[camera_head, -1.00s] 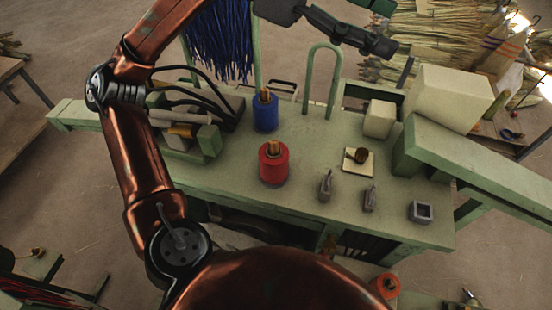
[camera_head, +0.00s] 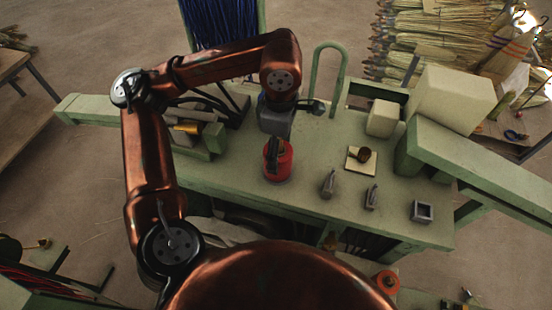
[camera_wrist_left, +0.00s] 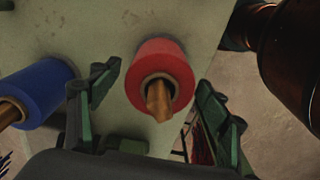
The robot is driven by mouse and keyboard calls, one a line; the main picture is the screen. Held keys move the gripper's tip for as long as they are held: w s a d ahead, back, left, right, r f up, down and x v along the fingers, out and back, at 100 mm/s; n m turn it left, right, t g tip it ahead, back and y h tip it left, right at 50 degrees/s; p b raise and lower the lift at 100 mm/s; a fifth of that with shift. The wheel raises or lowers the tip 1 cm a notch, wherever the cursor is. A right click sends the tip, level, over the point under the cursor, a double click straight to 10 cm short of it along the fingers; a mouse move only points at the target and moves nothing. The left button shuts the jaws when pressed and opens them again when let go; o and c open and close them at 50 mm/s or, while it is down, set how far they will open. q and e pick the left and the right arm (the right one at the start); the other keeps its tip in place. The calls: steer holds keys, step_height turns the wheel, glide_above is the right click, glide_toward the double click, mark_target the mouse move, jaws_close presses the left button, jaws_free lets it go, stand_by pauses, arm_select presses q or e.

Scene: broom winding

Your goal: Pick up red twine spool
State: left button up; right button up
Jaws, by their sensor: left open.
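The red twine spool (camera_head: 281,163) stands upright on the green workbench (camera_head: 310,210) in the head view, partly covered by my gripper. In the left wrist view the red spool (camera_wrist_left: 165,62) shows from above with its wooden core pointing up toward the camera. My left gripper (camera_head: 274,152) points down over the spool. In the left wrist view its open fingers (camera_wrist_left: 155,95) lie to either side of the spool, with space left between. The blue twine spool (camera_wrist_left: 42,88) is left of the fingers in the wrist view; in the head view it is hidden behind my arm.
Small metal tools (camera_head: 329,184) stand right of the red spool. A small pale pad (camera_head: 361,159) with a dark round item lies further right. A cream block (camera_head: 382,118) and a green hoop (camera_head: 329,75) stand at the back. The bench front near the spool is clear.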

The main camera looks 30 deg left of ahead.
arm_select(q)
steer(key=f+p, duration=0.1)
steer(key=f, duration=0.3)
steer(key=shift+s+a+f+p, duration=0.15)
steer(key=shift+a+f+p, duration=0.05)
steer(key=shift+p, duration=0.15)
steer(key=shift+f, duration=0.5)
steer(key=c, duration=1.4)
